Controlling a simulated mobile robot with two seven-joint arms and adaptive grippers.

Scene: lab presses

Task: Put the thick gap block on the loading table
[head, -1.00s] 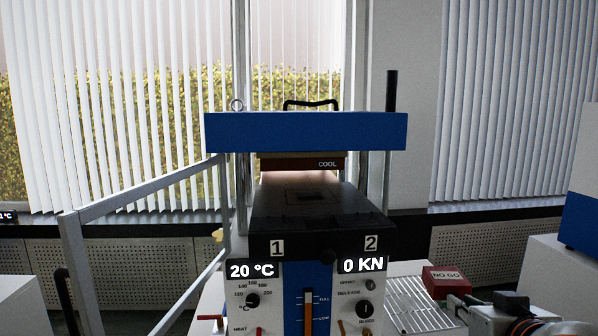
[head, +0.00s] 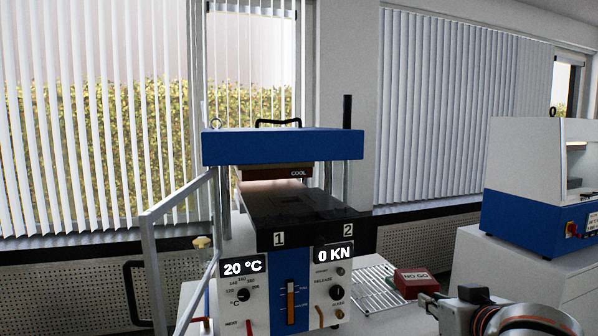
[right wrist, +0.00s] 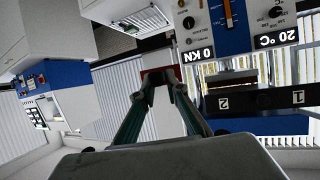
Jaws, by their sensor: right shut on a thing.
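A red block marked NO GO (head: 414,282), which I take to be the thick gap block, shows at the lower right in the head view. My right gripper (head: 428,298) is at its near side. In the right wrist view the fingers (right wrist: 160,80) are shut on the red block (right wrist: 160,72) at their tips. The black table (head: 300,212), marked 1 and 2 on its front edge, sticks out of the blue press, to the left of the block. Its top looks flat, with a faint square outline. My left gripper is not in view.
The blue upper press head (head: 283,147) hangs above the black table. A wire rack (head: 362,287) lies right of the press, beside the block. A grey frame guard (head: 155,260) stands left. Another blue-and-white machine (head: 535,215) stands at the right.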

